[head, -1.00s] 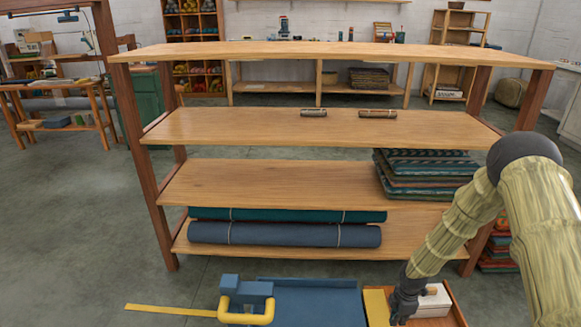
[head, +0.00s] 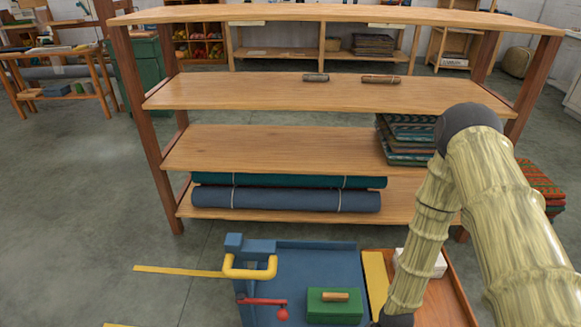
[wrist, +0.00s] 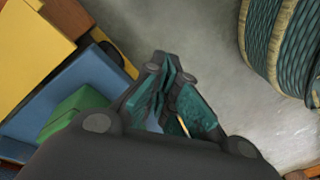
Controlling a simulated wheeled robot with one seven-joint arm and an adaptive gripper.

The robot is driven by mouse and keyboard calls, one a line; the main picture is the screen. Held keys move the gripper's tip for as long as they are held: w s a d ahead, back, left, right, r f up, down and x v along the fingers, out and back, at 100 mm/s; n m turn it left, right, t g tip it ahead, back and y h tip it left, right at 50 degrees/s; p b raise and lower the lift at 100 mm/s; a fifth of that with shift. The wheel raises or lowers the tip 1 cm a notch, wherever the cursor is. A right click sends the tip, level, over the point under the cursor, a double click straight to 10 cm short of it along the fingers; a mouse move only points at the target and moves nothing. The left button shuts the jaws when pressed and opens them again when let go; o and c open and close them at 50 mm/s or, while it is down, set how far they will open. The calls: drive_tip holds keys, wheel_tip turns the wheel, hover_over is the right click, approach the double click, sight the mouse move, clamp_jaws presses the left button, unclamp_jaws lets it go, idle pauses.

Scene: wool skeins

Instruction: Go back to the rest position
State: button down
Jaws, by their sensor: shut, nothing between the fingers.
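In the head view my arm comes in from the right and bends down. My gripper is at its lower end, a dark shape at the bottom edge, largely cut off, in front of the yellow strip and the orange-brown tray. In the wrist view my gripper (wrist: 172,72) shows its dark and teal fingers drawn together with nothing between them. Grey floor lies beyond the fingertips.
A blue tray (head: 318,262) holds a green box (head: 335,311) with a wooden handle. Beside it are an orange-brown tray (head: 458,305) and a white box (head: 420,262). A wooden shelf (head: 320,92) with rolls and folded textiles stands behind; floor at left is open.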

drive_tip(key=s+r+m+h, duration=0.1)
drive_tip(key=s+r+m, duration=0.25)
drive_tip(key=s, duration=0.55)
drive_tip(key=s+r+m+h, duration=0.1)
drive_tip(key=s+r+m, duration=0.1)
drive_tip(key=s+m, duration=0.45)
wheel_tip(320, 180, up, 24)
drive_tip(key=s+n+p, duration=0.1)
drive_tip(key=p, duration=2.4)
drive_tip(key=shift+r+n, duration=0.2)
drive_tip(key=shift+n, duration=0.2)
drive_tip(key=shift+s, duration=0.1)
